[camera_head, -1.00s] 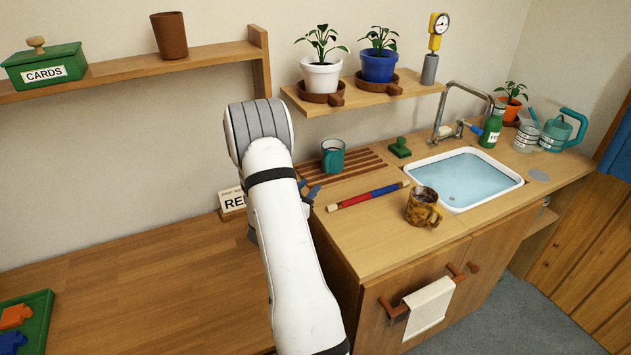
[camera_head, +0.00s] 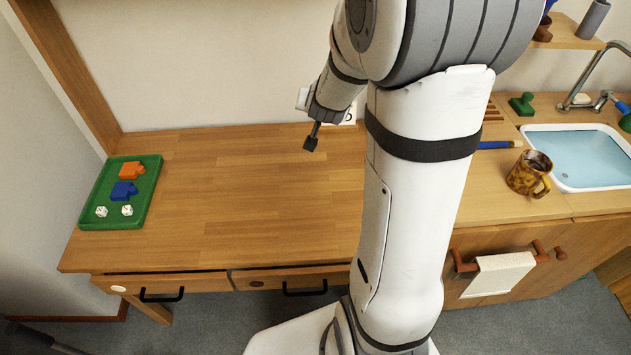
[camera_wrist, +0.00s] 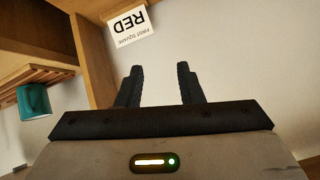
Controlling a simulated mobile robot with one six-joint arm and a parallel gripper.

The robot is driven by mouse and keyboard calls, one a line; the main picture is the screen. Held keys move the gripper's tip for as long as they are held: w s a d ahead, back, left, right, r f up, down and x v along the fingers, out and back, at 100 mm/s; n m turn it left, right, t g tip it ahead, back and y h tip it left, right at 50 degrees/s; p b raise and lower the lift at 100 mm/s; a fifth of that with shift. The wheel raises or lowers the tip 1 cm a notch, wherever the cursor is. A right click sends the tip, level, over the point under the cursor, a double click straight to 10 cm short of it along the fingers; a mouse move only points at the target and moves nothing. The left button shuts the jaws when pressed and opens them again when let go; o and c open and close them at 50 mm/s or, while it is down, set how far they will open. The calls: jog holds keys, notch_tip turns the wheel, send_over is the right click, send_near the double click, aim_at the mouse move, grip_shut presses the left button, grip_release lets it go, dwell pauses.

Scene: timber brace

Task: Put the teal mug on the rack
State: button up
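The teal mug (camera_wrist: 35,100) shows at the left edge of the wrist view, which is upside down. It appears to stand upright on the slatted wooden rack (camera_wrist: 30,72), apart from my gripper. In the head view my arm hides the mug, and only a few rack slats (camera_head: 493,113) show beside it. My gripper (camera_wrist: 159,76) is open, with nothing between its fingers. In the head view it (camera_head: 311,138) hangs above the wooden desk, left of the counter.
A card reading RED (camera_wrist: 132,25) stands by the wall near the fingers. A green tray (camera_head: 148,190) with small pieces is at the desk's left end. A brown mug (camera_head: 528,172) stands on the counter by the sink (camera_head: 578,155). The desk's middle is clear.

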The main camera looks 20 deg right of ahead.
jog(key=s+a+r+n+g+y, duration=0.2)
jog(key=s+a+r+n+y, duration=0.1)
jog(key=s+a, duration=0.5)
jog(key=s+a+n+g, duration=0.1)
jog(key=s+n+g, duration=0.1)
jog(key=s, duration=0.6)
jog(key=s+a+r+n+g, duration=0.1)
jog(key=s+a+n+g, duration=0.1)
jog(key=s, duration=0.7)
jog(key=shift+s+a+r+g, duration=0.2)
jog(key=shift+s+g, duration=0.1)
jog(key=shift+g, duration=0.5)
notch_tip(320, 180, up, 5)
jog(key=p, duration=0.4)
jog(key=shift+s+f, duration=0.1)
jog(key=shift+s, duration=0.05)
jog(key=shift+d, duration=0.1)
